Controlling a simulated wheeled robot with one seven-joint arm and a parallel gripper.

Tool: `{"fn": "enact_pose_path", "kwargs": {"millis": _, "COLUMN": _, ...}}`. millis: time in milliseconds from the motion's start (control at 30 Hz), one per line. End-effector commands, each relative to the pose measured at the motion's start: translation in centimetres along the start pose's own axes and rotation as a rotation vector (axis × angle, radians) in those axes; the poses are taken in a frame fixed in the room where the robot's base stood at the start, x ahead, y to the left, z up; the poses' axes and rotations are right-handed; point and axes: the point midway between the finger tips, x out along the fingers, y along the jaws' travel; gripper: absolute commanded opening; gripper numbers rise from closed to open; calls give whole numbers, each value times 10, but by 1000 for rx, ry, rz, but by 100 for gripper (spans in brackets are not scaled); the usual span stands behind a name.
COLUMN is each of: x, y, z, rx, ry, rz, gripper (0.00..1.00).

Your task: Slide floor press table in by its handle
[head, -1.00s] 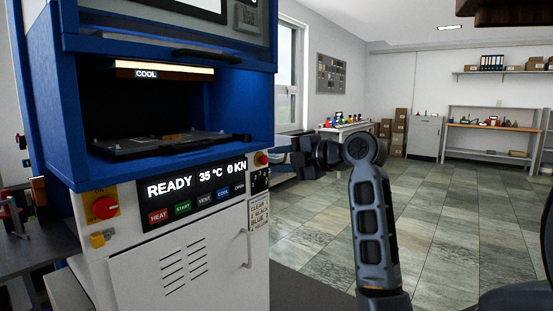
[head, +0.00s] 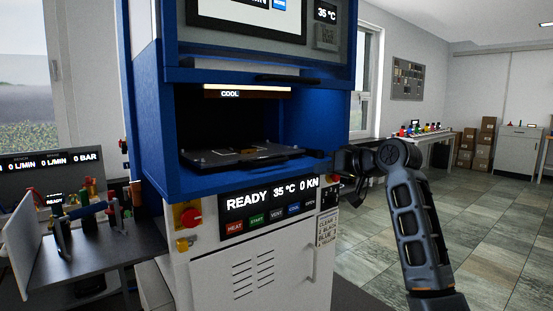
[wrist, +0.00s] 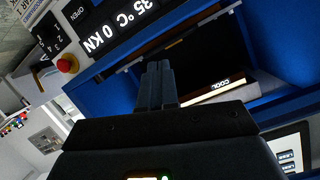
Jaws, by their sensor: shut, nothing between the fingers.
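The floor press (head: 262,262) is a tall blue and white cabinet with an open bay. My gripper (head: 345,162) is at the bay's right front corner, pointing left. In the wrist view my gripper's fingers (wrist: 158,82) are together and empty, in front of the bay. The table (wrist: 150,52) shows partly behind them.
Below the bay are a display panel (head: 266,195), a red rotary switch (head: 190,217) and a red button (wrist: 67,64). A grey bench (head: 90,262) with equipment stands at left. Tiled floor (head: 490,235) is clear at right. Boxes and a side table stand farther back.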

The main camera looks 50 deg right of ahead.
Motion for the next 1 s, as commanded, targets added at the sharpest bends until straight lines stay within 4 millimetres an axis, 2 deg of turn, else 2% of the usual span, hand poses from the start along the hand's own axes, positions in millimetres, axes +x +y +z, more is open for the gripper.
{"fn": "enact_pose_path", "kwargs": {"millis": 300, "x": 29, "y": -13, "z": -16, "rx": 692, "ry": -28, "rz": 33, "gripper": 0}}
{"fn": "enact_pose_path", "kwargs": {"millis": 500, "x": 44, "y": -19, "z": -20, "rx": 1044, "ry": -33, "rz": 60, "gripper": 0}}
{"fn": "enact_pose_path", "kwargs": {"millis": 633, "x": 49, "y": -21, "z": -21, "rx": 1171, "ry": -32, "rz": 70, "gripper": 0}}
{"fn": "enact_pose_path", "kwargs": {"millis": 800, "x": 55, "y": -21, "z": -20, "rx": 1222, "ry": -32, "rz": 75, "gripper": 0}}
{"fn": "enact_pose_path", "kwargs": {"millis": 1000, "x": 82, "y": -20, "z": -19, "rx": 1221, "ry": -34, "rz": 77, "gripper": 0}}
